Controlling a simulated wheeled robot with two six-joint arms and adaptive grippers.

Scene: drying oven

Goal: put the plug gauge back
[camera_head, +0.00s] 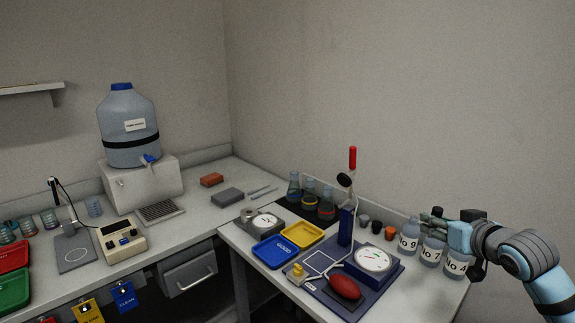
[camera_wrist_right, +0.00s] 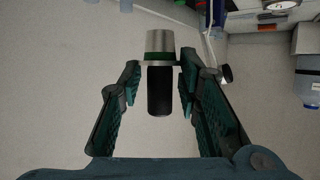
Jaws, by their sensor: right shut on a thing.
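The plug gauge (camera_wrist_right: 159,85) shows in the right wrist view, with a silver metal end, a green band and a black handle. My right gripper (camera_wrist_right: 157,75) is shut on it, with a green-padded finger on each side. In the head view my right gripper (camera_head: 436,217) is at the right, above the labelled bottles near the back wall; the gauge is too small and dark there to make out clearly. My left gripper is not in view.
Labelled clear bottles (camera_head: 409,236) stand below my right gripper, with small cups (camera_head: 377,227) to their left. Flasks (camera_head: 326,208) stand behind.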

